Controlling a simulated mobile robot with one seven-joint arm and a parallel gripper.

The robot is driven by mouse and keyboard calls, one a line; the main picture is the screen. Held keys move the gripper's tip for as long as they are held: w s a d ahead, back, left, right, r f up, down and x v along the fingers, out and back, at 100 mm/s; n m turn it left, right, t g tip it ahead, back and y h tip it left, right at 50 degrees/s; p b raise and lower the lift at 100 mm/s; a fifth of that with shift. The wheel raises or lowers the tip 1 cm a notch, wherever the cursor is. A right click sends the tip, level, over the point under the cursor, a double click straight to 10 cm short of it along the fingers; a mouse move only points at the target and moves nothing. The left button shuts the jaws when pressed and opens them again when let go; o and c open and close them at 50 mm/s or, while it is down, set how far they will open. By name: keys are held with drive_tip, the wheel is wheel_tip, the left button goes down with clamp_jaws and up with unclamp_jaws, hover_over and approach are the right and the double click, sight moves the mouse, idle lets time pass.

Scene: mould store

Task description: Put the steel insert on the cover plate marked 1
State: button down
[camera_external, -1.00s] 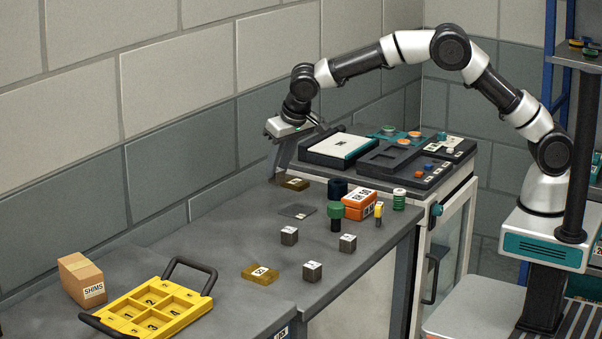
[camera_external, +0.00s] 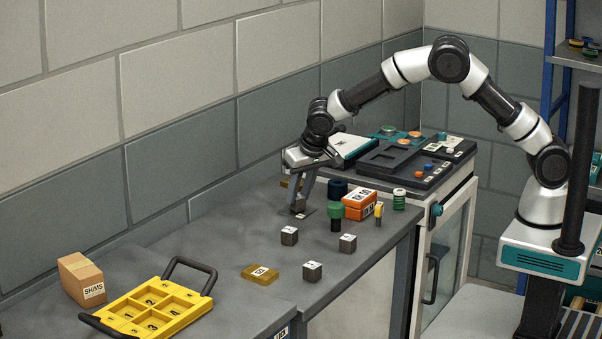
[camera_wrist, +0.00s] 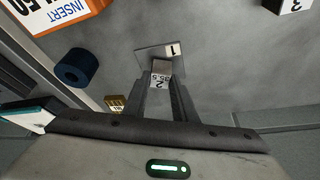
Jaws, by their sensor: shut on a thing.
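My gripper (camera_external: 299,203) is shut on a steel insert, a small grey cube with a white label. In the wrist view, the steel insert (camera_wrist: 160,76) sits between the fingertips, its label reading 2 with smaller print. The cover plate marked 1 (camera_wrist: 170,60) is a thin grey plate at the fingertips. The insert covers part of it. In the external view the cover plate (camera_external: 310,212) lies flat on the bench, largely hidden by the gripper and insert. I cannot tell whether the insert touches the plate.
Other steel cubes (camera_external: 289,236), (camera_external: 347,243), (camera_external: 312,271) stand nearer the camera. A brass block (camera_wrist: 116,104) and a dark blue ring (camera_wrist: 76,67) lie near the gripper. An orange box (camera_external: 359,205) and green-topped peg (camera_external: 335,215) stand right. A yellow tray (camera_external: 120,321) is front left.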

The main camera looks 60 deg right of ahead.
drive_tip(key=shift+f, duration=0.15)
drive_tip(key=c, duration=1.5)
unclamp_jaws()
drive_tip(key=shift+o, duration=0.2)
